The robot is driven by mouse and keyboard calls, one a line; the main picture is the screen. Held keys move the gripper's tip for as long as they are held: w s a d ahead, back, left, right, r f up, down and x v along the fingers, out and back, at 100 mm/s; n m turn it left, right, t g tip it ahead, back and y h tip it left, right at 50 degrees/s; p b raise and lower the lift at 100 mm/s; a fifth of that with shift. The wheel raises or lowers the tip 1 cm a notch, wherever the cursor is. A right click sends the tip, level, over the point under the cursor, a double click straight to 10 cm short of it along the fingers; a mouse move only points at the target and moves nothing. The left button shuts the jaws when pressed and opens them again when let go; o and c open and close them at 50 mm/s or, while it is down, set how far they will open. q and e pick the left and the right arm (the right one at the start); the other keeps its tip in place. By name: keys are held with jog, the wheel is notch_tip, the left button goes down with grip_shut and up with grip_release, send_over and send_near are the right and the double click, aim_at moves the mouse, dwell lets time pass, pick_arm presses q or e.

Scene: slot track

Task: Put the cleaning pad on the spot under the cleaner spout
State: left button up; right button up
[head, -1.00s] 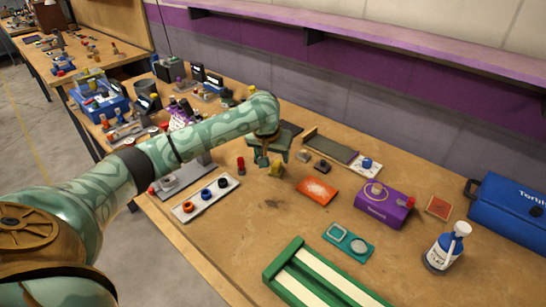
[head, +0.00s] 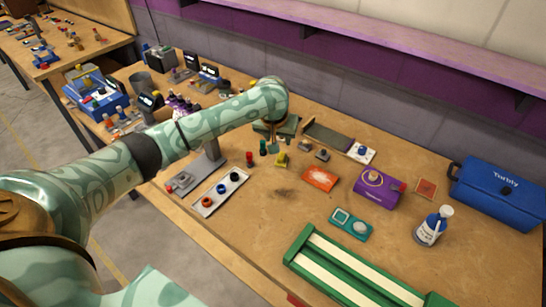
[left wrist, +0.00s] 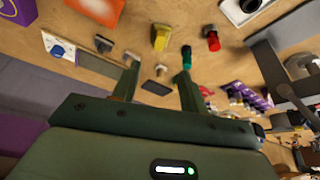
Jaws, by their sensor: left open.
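My left gripper (head: 272,142) hangs over the bench, open and empty, partly hidden by its own arm. A green peg (head: 263,147) and a yellow block (head: 281,160) are close by. A teal tray (head: 343,230) has a square and a round patch. I cannot tell for sure which item is the cleaning pad. My right gripper is not in view.
An orange packet (head: 320,180), a purple box (head: 378,190) and a small reddish square (head: 427,188) lie mid-bench. A green track (head: 350,275) lies in front; a blue toolbox (head: 500,190) stands at right. Bare wood lies left of the track.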

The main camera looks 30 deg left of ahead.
pick_arm(q)
jog(key=b, duration=0.4)
send_over(281, 156)
jog(key=s, duration=0.3)
jog(key=f, duration=0.5)
jog(key=d+f, duration=0.1)
jog(key=f, duration=0.1)
jog(key=shift+w+f, duration=0.25)
jog(key=b+x, duration=0.3)
jog(key=x, duration=0.2)
jog(key=shift+a+f+b, duration=0.1)
jog(key=shift+a+b, duration=0.1)
jog(key=shift+b, duration=0.1)
jog(key=shift+w+f, duration=0.2)
jog(key=shift+w, duration=0.1)
jog(key=shift+s+r, duration=0.1)
jog(key=shift+r, duration=0.1)
jog(key=shift+c, duration=0.3)
grip_shut()
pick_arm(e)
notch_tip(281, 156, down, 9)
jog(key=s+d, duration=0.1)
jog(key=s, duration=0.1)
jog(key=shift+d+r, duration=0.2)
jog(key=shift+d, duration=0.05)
